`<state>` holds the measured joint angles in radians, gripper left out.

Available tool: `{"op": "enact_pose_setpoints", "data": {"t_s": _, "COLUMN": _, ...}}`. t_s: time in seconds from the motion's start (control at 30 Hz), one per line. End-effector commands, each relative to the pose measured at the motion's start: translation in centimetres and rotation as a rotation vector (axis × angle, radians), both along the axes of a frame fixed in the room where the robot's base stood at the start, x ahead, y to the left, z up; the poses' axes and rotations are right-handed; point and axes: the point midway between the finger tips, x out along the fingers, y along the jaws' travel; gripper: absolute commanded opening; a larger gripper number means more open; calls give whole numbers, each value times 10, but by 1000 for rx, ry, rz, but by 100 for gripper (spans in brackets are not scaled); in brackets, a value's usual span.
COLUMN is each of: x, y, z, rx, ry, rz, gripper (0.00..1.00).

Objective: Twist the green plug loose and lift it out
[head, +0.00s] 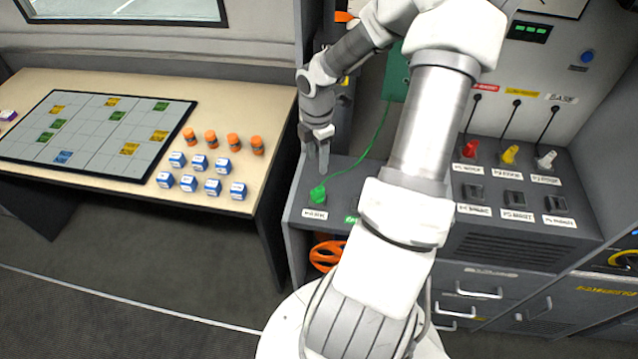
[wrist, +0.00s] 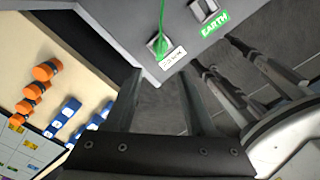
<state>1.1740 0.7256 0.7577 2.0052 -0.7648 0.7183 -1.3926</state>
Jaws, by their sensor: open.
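The green plug (head: 318,194) sits in its socket on the grey console top (head: 340,172), near the console's front left corner, with a green cable running up from it. In the wrist view the plug (wrist: 159,46) shows beyond the fingertips, beside a white label. My gripper (head: 318,168) is open and empty, pointing down above and behind the plug in the head view. Its two fingers (wrist: 158,78) are spread apart in the wrist view, and the plug is not between them. The plug's lower part is hidden in its socket.
A table (head: 262,100) with a grid board (head: 90,128), orange cylinders (head: 233,141) and blue-white blocks (head: 212,187) stands left. Red (head: 470,149), yellow (head: 510,154) and white (head: 545,159) plugs sit right on the console. A green EARTH label (wrist: 214,24) is near the green plug.

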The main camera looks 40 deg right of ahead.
Motion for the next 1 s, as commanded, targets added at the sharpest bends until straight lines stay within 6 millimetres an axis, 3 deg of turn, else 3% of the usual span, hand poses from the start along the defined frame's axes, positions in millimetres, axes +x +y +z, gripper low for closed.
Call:
{"op": "enact_pose_setpoints", "data": {"t_s": 0.03, "x": 0, "y": 1, "z": -14, "rx": 3, "ry": 3, "rz": 0, "gripper": 55}}
{"op": "enact_pose_setpoints", "data": {"t_s": 0.3, "x": 0, "y": 1, "z": -68, "rx": 3, "ry": 3, "rz": -1, "gripper": 55}}
{"op": "enact_pose_setpoints", "data": {"t_s": 0.6, "x": 0, "y": 1, "z": -119, "rx": 1, "ry": 1, "rz": -2, "gripper": 55}}
{"op": "enact_pose_setpoints", "data": {"t_s": 0.8, "x": 0, "y": 0, "z": -134, "rx": 0, "ry": 1, "rz": -3, "gripper": 55}}
{"op": "enact_pose_setpoints", "data": {"t_s": 1.0, "x": 0, "y": 0, "z": -136, "rx": -1, "ry": 0, "rz": -3, "gripper": 55}}
